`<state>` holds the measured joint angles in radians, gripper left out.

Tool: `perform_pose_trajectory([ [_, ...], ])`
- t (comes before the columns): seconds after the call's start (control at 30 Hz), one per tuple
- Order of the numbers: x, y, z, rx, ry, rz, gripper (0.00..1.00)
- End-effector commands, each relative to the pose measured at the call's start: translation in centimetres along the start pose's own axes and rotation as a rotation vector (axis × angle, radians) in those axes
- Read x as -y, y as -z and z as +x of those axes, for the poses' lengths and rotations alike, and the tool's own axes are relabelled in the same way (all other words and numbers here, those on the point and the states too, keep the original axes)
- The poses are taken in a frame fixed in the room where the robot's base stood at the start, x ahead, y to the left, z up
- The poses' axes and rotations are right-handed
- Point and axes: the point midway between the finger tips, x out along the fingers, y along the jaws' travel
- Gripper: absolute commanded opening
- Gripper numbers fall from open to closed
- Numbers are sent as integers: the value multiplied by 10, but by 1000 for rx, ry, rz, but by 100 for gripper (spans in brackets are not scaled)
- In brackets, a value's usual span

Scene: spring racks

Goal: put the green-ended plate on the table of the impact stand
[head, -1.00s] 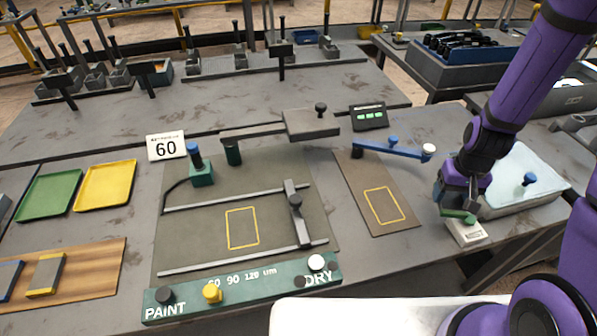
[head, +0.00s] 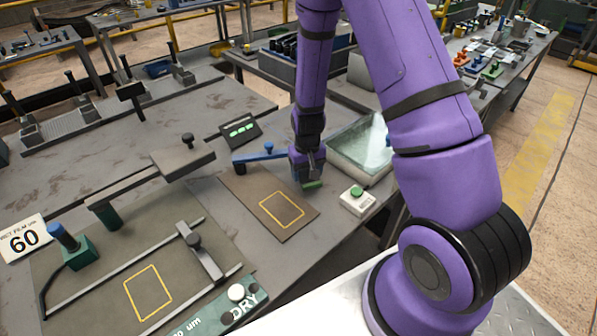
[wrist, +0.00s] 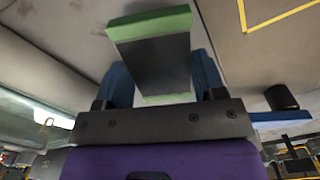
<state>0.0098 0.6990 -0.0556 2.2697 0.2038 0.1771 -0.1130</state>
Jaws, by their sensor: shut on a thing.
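My gripper (head: 309,178) points down over the bench and is shut on the green-ended plate. The plate (wrist: 152,62) is dark grey with green ends and sits between the blue fingers in the wrist view. I cannot tell for sure which fixture is the impact stand. The yellow outline also shows in the wrist view (wrist: 283,18).
A white box with a green button (head: 357,203) stands right of the gripper. A clear-topped tray (head: 362,145) is behind it. A display with green lights (head: 240,130) and a grey block (head: 184,160) stand to the left. The coating board (head: 100,262) is front left.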

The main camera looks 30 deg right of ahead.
Motion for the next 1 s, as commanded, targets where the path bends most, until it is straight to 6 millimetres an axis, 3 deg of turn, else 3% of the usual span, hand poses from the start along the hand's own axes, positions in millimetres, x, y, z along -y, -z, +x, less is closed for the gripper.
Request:
perform_pose_trajectory([
  [0.43,13,30,23,0,0,-2,14],
  [0.83,13,32,27,-1,0,-1,14],
  [0.87,13,31,28,0,0,-1,66],
  [0.9,13,31,27,0,0,-1,74],
  [1.0,13,31,27,0,0,-1,74],
])
